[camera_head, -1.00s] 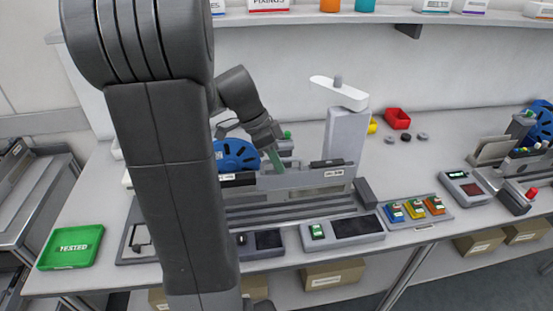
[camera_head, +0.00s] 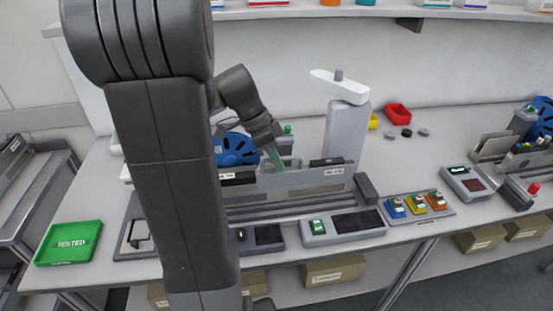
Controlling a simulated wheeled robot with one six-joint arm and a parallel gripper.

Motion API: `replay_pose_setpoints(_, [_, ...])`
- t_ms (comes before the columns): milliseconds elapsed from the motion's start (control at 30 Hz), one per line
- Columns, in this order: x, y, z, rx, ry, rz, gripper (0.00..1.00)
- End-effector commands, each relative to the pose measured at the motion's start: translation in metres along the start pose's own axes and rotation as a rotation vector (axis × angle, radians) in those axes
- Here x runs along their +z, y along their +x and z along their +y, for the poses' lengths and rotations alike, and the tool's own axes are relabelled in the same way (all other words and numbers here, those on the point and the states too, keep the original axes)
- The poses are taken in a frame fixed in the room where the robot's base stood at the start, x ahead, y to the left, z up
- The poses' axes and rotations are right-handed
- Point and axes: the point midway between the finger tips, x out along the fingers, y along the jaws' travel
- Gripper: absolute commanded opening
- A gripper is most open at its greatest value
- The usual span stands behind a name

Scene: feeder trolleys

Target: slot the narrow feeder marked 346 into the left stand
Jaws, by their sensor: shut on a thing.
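The left stand (camera_head: 300,210) is a grey slotted trolley bed in the middle of the table, with a grey feeder body (camera_head: 300,180) bearing small labels along its top edge. My gripper (camera_head: 275,157) is tilted down over it from the upper left and is shut on a thin green part, seemingly the handle of a feeder. The lower part of the held thing merges with the grey bodies behind and below. I cannot read 346 on any label. A blue reel (camera_head: 237,149) shows just left of the gripper, partly behind my arm; which feeder it belongs to is unclear.
A white-topped grey post (camera_head: 345,125) stands behind the stand. A green TESTED tray (camera_head: 68,243) lies at the left. Red bin (camera_head: 398,114) and small discs lie behind on clear table.

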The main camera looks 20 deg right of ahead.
Motion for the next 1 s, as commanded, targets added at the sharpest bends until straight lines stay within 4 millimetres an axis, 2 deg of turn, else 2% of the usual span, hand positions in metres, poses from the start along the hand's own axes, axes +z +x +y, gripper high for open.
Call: replay_pose_setpoints(1000, [0.0036,0.0095,-0.0025,-0.002,0.000,0.002,0.00])
